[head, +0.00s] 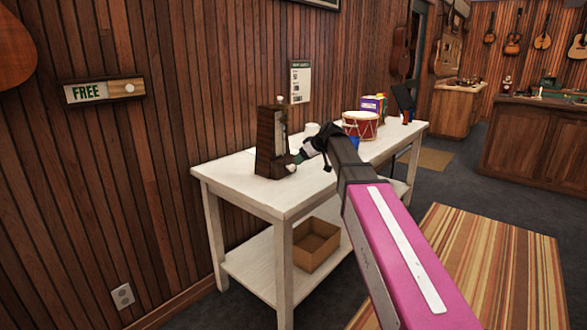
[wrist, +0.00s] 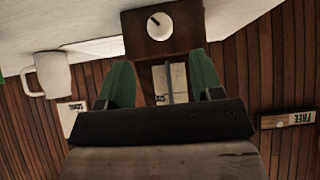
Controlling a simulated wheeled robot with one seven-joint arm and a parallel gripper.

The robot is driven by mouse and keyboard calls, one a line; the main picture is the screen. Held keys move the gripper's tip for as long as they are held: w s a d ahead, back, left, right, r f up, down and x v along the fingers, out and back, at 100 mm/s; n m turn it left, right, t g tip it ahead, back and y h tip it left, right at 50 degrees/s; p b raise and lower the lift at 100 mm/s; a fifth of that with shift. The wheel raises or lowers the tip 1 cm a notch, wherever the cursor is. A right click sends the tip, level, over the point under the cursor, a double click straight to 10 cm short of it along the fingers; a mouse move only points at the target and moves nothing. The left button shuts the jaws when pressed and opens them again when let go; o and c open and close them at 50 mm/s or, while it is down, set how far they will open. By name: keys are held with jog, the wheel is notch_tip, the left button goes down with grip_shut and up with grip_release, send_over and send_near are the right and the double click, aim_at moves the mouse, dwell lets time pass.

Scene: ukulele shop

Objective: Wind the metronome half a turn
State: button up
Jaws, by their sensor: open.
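The metronome (head: 270,145) is a dark brown, tapering wooden case standing upright on the white table (head: 245,179). Its front faces my gripper (head: 297,160), which is just to its right in the head view. In the wrist view the metronome (wrist: 133,38) appears upside down, with a round white knob (wrist: 160,27) bearing a short dark mark. A pale plate with a dark rod also shows on its front. My gripper (wrist: 160,62) is open, its two green fingers spread wide and empty. The knob lies ahead of the gap between the fingertips, apart from them.
A white mug (wrist: 53,72) stands beside the metronome. A red drum (head: 360,126) and colourful boxes are farther along the table. A cardboard box (head: 317,245) sits on the lower shelf. The wooden wall runs close behind. A striped rug (head: 480,270) covers open floor at the right.

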aim_at(294, 166)
jog(key=x, duration=0.8)
jog(key=c, duration=0.9)
